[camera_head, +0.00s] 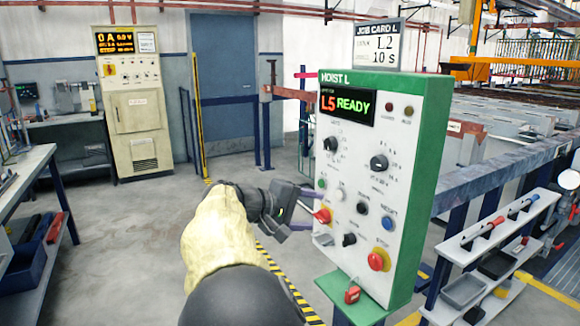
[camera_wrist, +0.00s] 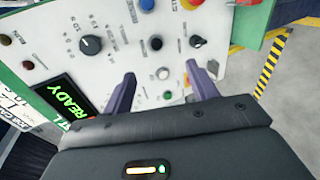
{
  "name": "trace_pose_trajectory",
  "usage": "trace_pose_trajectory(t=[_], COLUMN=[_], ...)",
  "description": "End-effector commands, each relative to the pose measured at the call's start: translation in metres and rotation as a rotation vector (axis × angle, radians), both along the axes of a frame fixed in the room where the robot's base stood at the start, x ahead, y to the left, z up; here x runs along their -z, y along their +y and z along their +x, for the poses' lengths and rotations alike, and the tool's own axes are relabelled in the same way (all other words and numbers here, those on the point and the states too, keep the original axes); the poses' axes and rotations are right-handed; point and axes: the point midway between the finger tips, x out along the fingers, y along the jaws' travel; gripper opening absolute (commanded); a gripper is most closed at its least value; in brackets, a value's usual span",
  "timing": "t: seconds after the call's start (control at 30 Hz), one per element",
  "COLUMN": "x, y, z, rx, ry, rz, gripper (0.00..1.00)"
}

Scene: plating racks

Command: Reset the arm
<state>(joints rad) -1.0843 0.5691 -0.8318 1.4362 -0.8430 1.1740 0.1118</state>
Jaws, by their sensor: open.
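My arm, in a tan sleeve, reaches forward in the head view. My gripper (camera_head: 305,208) is close to the left side of the hoist control panel (camera_head: 400,190), near its red-handled switch (camera_head: 322,216). The panel's display (camera_head: 347,105) reads "L5 READY". In the wrist view my gripper (camera_wrist: 165,92) has its two purple fingers spread apart, with nothing held between them. The panel face (camera_wrist: 60,45) fills the space beyond the fingers, with knobs and buttons on it. I cannot tell whether a fingertip touches the panel.
A job card sign (camera_head: 378,45) stands above the panel. A shelf with tools (camera_head: 490,250) and blue railing are at right. A beige cabinet (camera_head: 135,100) stands at the back left, and a workbench (camera_head: 30,165) at left. Open grey floor lies between the workbench and my arm.

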Motion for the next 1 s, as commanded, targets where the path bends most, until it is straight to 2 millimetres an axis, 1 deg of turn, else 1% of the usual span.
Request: trace_pose_trajectory(t=[0.03, 0.07, 0.17, 0.2, 0.3, 0.4, 0.5, 0.57, 0.6, 0.7, 0.8, 0.9, 1.0], x=[0.015, 0.024, 0.063, 0.079, 0.118, 0.15, 0.175, 0.188, 0.195, 0.211, 0.222, 0.23, 0.235], y=[-0.016, -0.025, -0.054, -0.064, -0.084, -0.099, -0.108, -0.112, -0.114, -0.116, -0.116, -0.116, -0.115], z=[0.0, -0.001, -0.009, -0.015, -0.034, -0.058, -0.084, -0.101, -0.113, -0.141, -0.168, -0.19, -0.207], rx=[0.014, 0.02, 0.043, 0.052, 0.073, 0.099, 0.129, 0.149, 0.163, 0.199, 0.236, 0.268, 0.296], ry=[0.035, 0.056, 0.133, 0.164, 0.229, 0.272, 0.295, 0.299, 0.3, 0.287, 0.263, 0.235, 0.207], rz=[0.041, 0.067, 0.182, 0.238, 0.379, 0.519, 0.653, 0.731, 0.781, 0.898, 0.998, 1.07, 1.121], gripper=[0.58, 0.58, 0.58, 0.58, 0.58, 0.58, 0.58, 0.58, 0.58, 0.58, 0.58, 0.58, 0.58])
